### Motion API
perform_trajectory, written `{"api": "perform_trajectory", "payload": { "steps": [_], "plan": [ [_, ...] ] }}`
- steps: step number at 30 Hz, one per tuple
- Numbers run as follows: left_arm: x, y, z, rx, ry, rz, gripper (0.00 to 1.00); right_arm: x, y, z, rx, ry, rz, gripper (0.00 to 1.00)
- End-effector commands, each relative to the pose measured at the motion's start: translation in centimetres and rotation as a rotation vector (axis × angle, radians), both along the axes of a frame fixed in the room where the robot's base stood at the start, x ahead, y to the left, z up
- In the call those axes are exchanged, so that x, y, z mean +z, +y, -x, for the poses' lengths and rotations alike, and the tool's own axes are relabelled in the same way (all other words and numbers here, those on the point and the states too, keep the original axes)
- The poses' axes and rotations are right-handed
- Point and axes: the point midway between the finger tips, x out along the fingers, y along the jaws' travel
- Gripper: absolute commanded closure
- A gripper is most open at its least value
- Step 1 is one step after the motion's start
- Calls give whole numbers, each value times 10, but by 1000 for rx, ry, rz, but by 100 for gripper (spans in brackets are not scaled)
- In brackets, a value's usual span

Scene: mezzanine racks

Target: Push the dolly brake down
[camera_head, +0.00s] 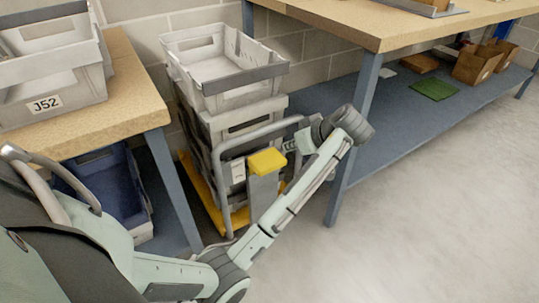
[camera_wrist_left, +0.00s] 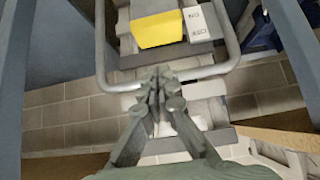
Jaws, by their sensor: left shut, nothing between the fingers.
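The dolly (camera_head: 203,196) has a yellow base and carries a stack of grey crates between two benches. A grey metal hoop handle (camera_head: 222,165) rises at its front. The yellow brake pedal (camera_head: 267,161) sits on a grey post within the hoop; it also shows in the left wrist view (camera_wrist_left: 158,30). My left gripper (camera_head: 291,146) is shut and empty, just right of and slightly above the pedal. In the left wrist view its closed fingertips (camera_wrist_left: 157,80) lie by the hoop's top bar, apart from the pedal in the picture; contact with the bar cannot be told. My right gripper is out of view.
A wooden bench with a crate labelled J52 (camera_head: 47,103) stands left, a blue bin (camera_head: 105,190) below it. A right bench's blue-grey leg (camera_head: 349,150) stands close behind my left forearm. Its lower shelf (camera_head: 405,120) holds boxes. The right floor is clear.

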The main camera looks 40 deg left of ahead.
Motion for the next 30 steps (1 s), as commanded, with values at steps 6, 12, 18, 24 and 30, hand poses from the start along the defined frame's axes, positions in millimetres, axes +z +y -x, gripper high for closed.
{"api": "perform_trajectory", "payload": {
  "steps": [6,12,18,24,30],
  "plan": [
    [1,0,0,4,-3,0,100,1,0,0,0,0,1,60],
    [-1,2,-1,4,-1,-1,100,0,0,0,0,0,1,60],
    [-20,20,-7,6,2,-3,100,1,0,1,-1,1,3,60],
    [-51,48,-19,4,1,-4,100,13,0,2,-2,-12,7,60],
    [-82,66,-27,1,3,-1,100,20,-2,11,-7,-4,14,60]
  ]
}}
